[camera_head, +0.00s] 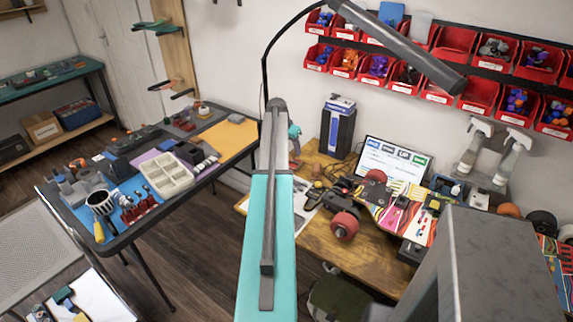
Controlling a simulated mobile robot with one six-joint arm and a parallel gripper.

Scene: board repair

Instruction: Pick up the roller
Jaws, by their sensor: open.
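I cannot make out for certain which thing is the roller. A red wheel (345,226) shows at the wooden workbench's near edge, and another dark red wheel (376,177) sits behind it by a colourful skateboard deck (417,222). Small tools (66,302) lie on a white surface at the lower left, too small to identify. My teal and grey arm stands upright in the middle of the view and covers part of the bench's left end. My gripper does not show; the arm seems to hide it.
A large grey block (500,260) fills the lower right.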

